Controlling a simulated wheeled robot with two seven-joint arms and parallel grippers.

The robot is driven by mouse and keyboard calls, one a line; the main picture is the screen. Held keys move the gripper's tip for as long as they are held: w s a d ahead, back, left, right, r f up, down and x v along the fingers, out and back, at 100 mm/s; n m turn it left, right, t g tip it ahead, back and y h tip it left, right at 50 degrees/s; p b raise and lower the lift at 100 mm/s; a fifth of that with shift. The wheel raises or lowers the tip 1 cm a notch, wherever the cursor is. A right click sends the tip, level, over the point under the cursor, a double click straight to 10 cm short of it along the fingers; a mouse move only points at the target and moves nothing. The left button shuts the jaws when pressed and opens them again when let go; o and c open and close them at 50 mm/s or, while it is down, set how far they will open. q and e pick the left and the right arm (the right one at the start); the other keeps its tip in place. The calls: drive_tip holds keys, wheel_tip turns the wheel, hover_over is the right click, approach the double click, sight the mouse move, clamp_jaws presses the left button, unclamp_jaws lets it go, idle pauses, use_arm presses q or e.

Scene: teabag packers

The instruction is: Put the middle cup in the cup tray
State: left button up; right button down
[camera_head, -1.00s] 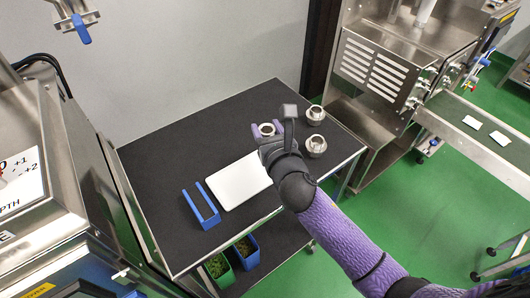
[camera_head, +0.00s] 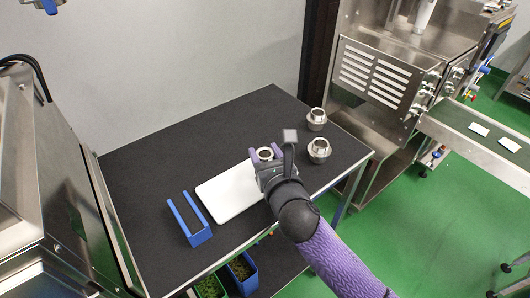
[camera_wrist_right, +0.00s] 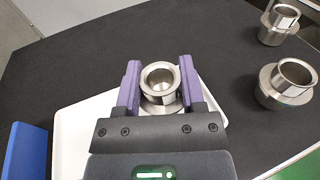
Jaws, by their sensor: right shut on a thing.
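My right gripper (camera_head: 264,154) is shut on a steel cup (camera_head: 265,156), which shows between its purple fingers in the right wrist view (camera_wrist_right: 160,80). The cup is upright, with its open mouth facing up. It is at the far right part of the white tray (camera_head: 222,203), whose rim also shows in the right wrist view (camera_wrist_right: 72,135). I cannot tell whether the cup touches the tray. Two other steel cups, one farther back (camera_head: 316,119) and one nearer (camera_head: 319,150), stand to the right on the black table. My left gripper is out of view.
A blue open holder (camera_head: 200,237) is left of the tray on the black table (camera_head: 150,170). Bins with green contents (camera_head: 240,268) sit on the lower shelf. Steel machines flank the table, with a conveyor (camera_head: 470,130) at right. The table's back left is clear.

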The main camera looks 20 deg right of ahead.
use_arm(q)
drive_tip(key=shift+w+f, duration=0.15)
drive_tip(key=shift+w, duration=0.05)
use_arm(e)
drive_tip(key=shift+f, duration=0.2)
use_arm(q)
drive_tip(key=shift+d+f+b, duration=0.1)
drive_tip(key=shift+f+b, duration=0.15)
drive_tip(key=shift+b, duration=0.1)
use_arm(e)
drive_tip(key=shift+f, duration=0.4)
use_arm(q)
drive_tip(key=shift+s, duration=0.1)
use_arm(e)
drive_tip(key=shift+c, duration=0.5)
unclamp_jaws()
